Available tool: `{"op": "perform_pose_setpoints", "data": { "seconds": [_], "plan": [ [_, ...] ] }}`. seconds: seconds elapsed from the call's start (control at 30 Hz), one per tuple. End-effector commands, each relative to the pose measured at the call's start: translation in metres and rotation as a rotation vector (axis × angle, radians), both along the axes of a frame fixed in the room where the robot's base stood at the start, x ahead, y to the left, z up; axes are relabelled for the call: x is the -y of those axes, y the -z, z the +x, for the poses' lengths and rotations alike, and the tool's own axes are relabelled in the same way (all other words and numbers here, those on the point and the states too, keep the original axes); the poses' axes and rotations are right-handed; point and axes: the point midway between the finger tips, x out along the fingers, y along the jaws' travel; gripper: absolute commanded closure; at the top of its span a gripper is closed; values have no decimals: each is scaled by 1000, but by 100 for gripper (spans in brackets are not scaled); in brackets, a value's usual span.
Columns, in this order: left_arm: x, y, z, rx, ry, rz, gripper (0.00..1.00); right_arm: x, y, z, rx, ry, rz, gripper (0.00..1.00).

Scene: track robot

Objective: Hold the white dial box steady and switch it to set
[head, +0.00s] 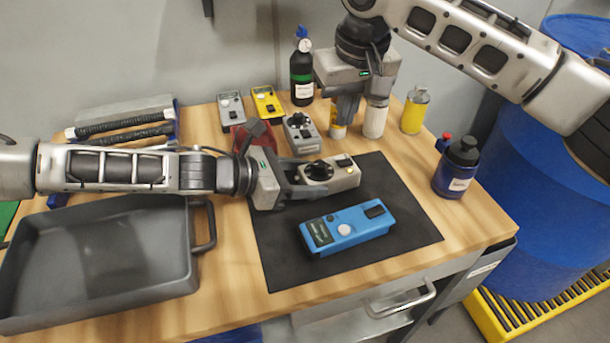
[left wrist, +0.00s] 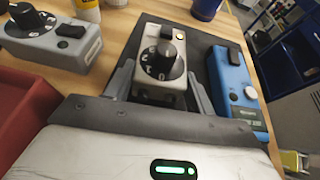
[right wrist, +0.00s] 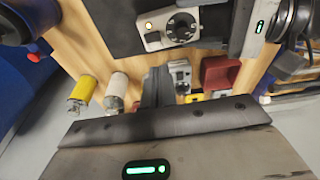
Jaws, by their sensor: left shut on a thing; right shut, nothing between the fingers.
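The white dial box (head: 347,180) lies on the black mat, with a round black dial, a dark switch and a small yellow button on top. It shows in the left wrist view (left wrist: 158,97) and the right wrist view (right wrist: 153,40). My left gripper (head: 306,187) is shut on it, one finger on each side of the dial end (left wrist: 160,88). My right gripper (head: 347,118) is shut and empty, pointing down behind the box, and also shows in the right wrist view (right wrist: 158,80).
A blue device (head: 345,231) lies on the mat (head: 410,237) in front. A grey dial box (head: 302,135), a yellow meter (head: 267,103), a black bottle (head: 302,75) and a white can (head: 375,120) stand behind. A grey tray (head: 100,310) is left; a blue bottle (head: 456,170) is right.

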Motion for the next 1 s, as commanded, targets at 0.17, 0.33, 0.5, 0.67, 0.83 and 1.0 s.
{"op": "perform_pose_setpoints", "data": {
  "seconds": [0.17, 0.33, 0.5, 0.67, 0.83, 1.0],
  "plan": [
    [0, 0, 0, 0, 1, -1, 82, 0, 8, 0, -9, 53, 10, 100],
    [1, 0, 0, 0, 1, -1, 82, 0, 27, 0, -8, 51, 10, 100],
    [1, 0, 0, 0, 1, -1, 82, 0, 49, 0, -11, 50, 10, 100],
    [1, 0, 0, 0, 1, -1, 82, 0, 61, 0, -8, 49, 11, 100],
    [1, 0, 0, 0, 1, -1, 82, 0, 66, 0, -6, 49, 10, 100],
    [1, 0, 0, 0, 1, -1, 82, 0, 66, 0, -6, 49, 10, 100]
  ]
}}
